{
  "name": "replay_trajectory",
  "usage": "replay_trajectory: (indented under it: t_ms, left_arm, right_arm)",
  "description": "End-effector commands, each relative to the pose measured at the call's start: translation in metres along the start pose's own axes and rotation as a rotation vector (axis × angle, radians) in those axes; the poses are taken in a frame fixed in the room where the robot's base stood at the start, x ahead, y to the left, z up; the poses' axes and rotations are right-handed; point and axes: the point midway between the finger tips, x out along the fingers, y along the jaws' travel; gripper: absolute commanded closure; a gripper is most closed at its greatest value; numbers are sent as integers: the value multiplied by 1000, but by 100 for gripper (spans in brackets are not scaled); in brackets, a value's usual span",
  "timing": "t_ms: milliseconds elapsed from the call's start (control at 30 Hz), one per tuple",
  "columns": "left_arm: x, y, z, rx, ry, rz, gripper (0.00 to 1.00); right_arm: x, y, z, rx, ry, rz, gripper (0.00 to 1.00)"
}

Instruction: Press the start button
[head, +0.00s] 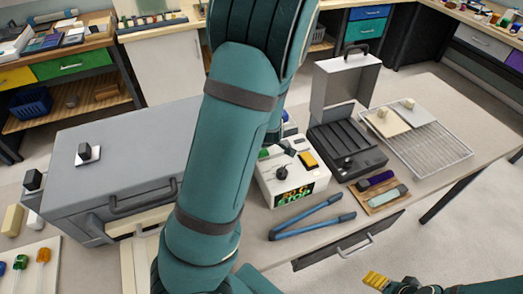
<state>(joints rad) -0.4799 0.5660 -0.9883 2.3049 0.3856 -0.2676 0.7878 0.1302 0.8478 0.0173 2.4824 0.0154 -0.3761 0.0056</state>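A white control box (291,183) stands on the table just right of my large teal arm. Its front display (294,196) shows green and orange lettering that I cannot read surely. On its top are a black knob (282,172), a yellow part (308,160) and a small green part (263,154) close to the arm's edge. I cannot tell which of these is the start button. My arm hides the box's left surroundings, and my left gripper is not visible. Yellow ribbed tips, apparently of my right gripper (376,281), show at the bottom right, away from the box; their opening is unclear.
A grey metal box (130,160) with a handle fills the left. Blue-handled tongs (310,218) lie in front of the control box. A black case (345,145), a wire rack (430,148) and a wooden tray (380,199) stand to the right.

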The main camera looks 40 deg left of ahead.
Motion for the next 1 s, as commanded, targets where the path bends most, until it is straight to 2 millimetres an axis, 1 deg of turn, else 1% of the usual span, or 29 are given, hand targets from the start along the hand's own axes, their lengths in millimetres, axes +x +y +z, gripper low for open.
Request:
replay_trajectory:
  t_ms: [333, 600, 1000]
  left_arm:
    - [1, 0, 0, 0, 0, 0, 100]
    - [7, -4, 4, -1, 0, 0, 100]
    - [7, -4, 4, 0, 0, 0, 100]
  right_arm:
    - [1, 0, 0, 0, 0, 0, 34]
    - [6, 2, 1, 0, 0, 0, 34]
    - [6, 2, 1, 0, 0, 0, 34]
